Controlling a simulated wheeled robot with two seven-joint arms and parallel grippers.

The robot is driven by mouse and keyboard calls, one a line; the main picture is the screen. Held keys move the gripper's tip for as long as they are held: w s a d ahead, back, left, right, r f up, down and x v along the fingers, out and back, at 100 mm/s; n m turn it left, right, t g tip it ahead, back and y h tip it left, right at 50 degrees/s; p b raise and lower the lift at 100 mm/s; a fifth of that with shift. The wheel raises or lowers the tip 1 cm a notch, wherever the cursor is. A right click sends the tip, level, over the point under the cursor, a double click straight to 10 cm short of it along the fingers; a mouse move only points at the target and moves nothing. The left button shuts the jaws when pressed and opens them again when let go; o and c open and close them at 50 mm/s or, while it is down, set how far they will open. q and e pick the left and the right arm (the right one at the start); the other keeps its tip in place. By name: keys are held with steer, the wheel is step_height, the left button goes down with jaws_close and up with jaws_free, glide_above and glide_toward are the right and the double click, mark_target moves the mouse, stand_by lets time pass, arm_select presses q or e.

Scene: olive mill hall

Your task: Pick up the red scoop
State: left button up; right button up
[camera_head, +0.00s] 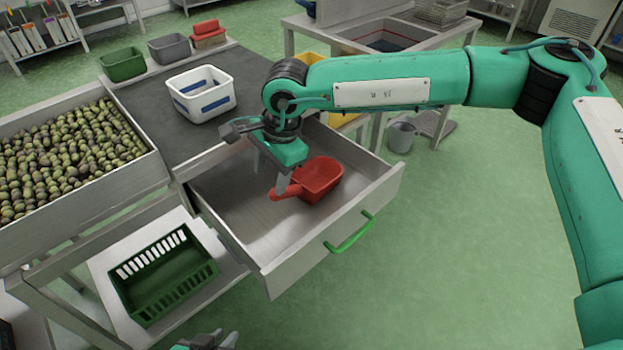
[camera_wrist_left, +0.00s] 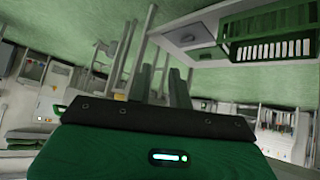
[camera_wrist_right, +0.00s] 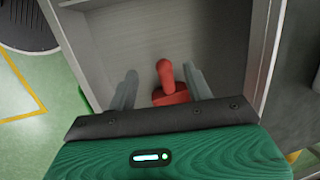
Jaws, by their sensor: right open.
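The red scoop (camera_head: 322,178) lies in the open drawer (camera_head: 243,218), its handle pointing left toward the near side. My right gripper (camera_head: 281,184) is over the handle end in the head view. In the right wrist view the scoop (camera_wrist_right: 166,78) shows between the two spread fingers of my right gripper (camera_wrist_right: 160,88), with a gap on each side of the handle. Part of the scoop's bowl is hidden behind the gripper body there. My left gripper (camera_head: 215,341) is low at the bottom edge, away from the drawer; its fingers (camera_wrist_left: 162,85) stand apart and empty.
The drawer's front has a green handle (camera_head: 350,233). A white bin (camera_head: 203,106) stands on the dark worktop above. An olive-filled tray (camera_head: 150,165) is at left, a green crate (camera_head: 160,305) on the shelf below. Open floor lies right of the drawer.

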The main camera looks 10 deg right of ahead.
mark_target(284, 195)
steer(key=shift+t+h, duration=0.5)
steer(key=shift+h, duration=0.2)
steer(key=w+f, duration=0.1)
steer(key=f, duration=0.1)
steer(key=w+d+f, duration=0.1)
steer(key=f, duration=0.1)
steer(key=w+d+f, duration=0.1)
steer(key=f, duration=0.1)
steer(key=shift+w+d+f+b, duration=0.2)
steer(key=shift+w+f+b, duration=0.15)
steer(key=shift+b, duration=0.05)
steer(key=f, duration=0.5)
steer(key=shift+w+a+b, duration=0.15)
steer(key=shift+w+b, duration=0.1)
steer(key=shift+b, duration=0.05)
steer(key=shift+w+f, duration=0.1)
steer(key=shift+f, duration=0.3)
steer(key=shift+c, duration=1.1)
arm_select(q)
steer(key=d+t, duration=0.1)
steer(key=w+d+h, duration=0.1)
steer(key=shift+w+d+t, duration=0.1)
steer(key=shift+d+t, duration=0.25)
steer(key=shift+t, duration=0.05)
arm_select(e)
jaws_close()
